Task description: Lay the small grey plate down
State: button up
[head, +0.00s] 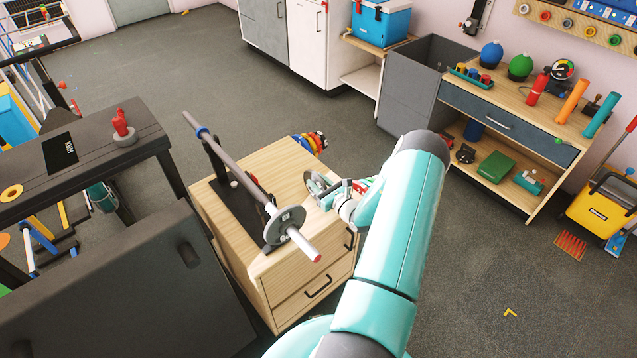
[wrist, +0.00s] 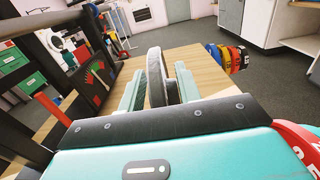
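The small grey plate (wrist: 156,76) stands on edge between the two teal fingers of my gripper (wrist: 160,92) in the wrist view. The fingers flank its middle closely, and my gripper looks shut on it. In the head view the plate (head: 316,184) is upright over the right part of the wooden cabinet top (head: 268,165), partly hidden by my gripper (head: 332,190). Its lower edge is hidden, so I cannot tell whether it touches the wood.
A barbell (head: 232,163) with a grey plate (head: 284,229) on its near end rests on a black stand (head: 228,195) at the left of the top. Several coloured discs (head: 312,143) stand at the far edge, also in the wrist view (wrist: 232,57). Bare wood lies between.

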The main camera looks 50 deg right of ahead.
jog(key=s+a, duration=0.1)
jog(key=s, duration=1.1)
jog(key=shift+a+r, duration=0.15)
